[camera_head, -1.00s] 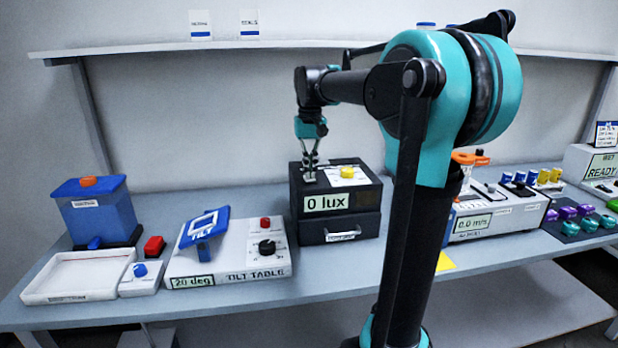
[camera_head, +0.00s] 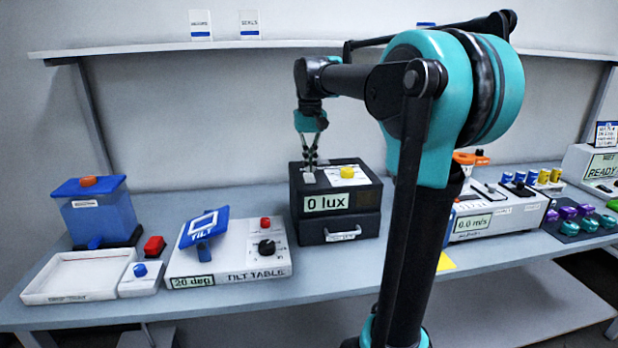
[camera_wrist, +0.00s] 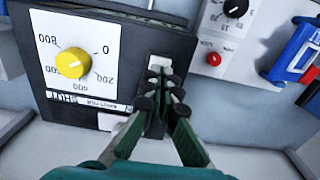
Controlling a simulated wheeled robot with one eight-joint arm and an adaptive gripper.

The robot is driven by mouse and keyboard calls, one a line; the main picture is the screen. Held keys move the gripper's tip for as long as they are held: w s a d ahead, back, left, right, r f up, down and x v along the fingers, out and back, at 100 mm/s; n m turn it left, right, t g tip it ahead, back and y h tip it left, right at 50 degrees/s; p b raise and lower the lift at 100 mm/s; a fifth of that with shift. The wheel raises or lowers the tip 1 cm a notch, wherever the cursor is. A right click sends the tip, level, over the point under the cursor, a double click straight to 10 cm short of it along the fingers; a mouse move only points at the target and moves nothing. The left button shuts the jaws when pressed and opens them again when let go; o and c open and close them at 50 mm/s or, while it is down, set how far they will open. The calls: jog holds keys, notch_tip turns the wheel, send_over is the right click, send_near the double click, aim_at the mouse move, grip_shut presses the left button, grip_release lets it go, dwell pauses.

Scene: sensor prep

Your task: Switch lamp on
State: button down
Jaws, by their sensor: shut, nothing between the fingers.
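The black lamp box (camera_head: 371,193) stands mid-bench, and its display (camera_head: 328,203) reads 0 lux. Its top carries a yellow knob (camera_head: 347,171) on a white dial, also in the wrist view (camera_wrist: 73,62). A pale switch plate (camera_wrist: 161,66) lies on the same face, beside the dial. My gripper (camera_head: 310,168) points down over that switch area, its fingers closed together and empty. In the wrist view my fingertips (camera_wrist: 157,88) overlap the plate's edge and hide part of the switch. I cannot tell whether they touch it.
The tilt table (camera_head: 228,262), showing 20 deg, stands left of the box. A white tray (camera_head: 70,294) and blue container (camera_head: 98,215) are farther left. A wind device (camera_head: 490,221) reading 0.0 m/s is on the right. A shelf (camera_head: 150,49) runs above.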

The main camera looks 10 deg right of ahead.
aim_at(310, 179)
jog(key=shift+r, duration=2.25)
